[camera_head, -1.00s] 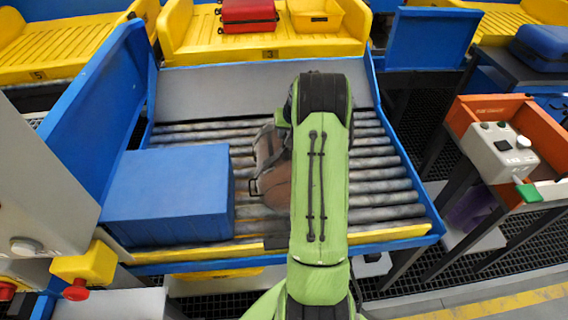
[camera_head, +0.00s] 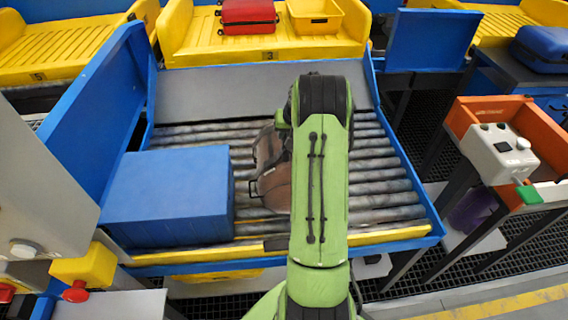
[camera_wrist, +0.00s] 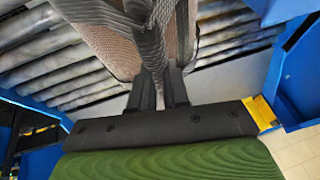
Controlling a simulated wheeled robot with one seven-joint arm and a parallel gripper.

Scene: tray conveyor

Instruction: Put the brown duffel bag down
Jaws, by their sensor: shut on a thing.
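The brown duffel bag (camera_head: 272,170) shows at the middle of the roller conveyor (camera_head: 385,185), partly hidden behind my green arm in the head view. In the wrist view the bag's brown woven side (camera_wrist: 108,45) and its gathered strap fill the top middle. My gripper (camera_wrist: 158,88) is shut on the strap, with its dark fingers on either side of it. The head view hides my gripper behind the arm. The bag is over the rollers; I cannot tell whether its underside touches them.
A blue box (camera_head: 168,195) stands on the rollers left of the bag. Bare rollers lie to the right. Blue side walls bound the conveyor. Yellow trays (camera_head: 262,45) with a red case (camera_head: 248,16) and a yellow bin (camera_head: 316,17) are behind. An orange-edged stand (camera_head: 490,108) is at right.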

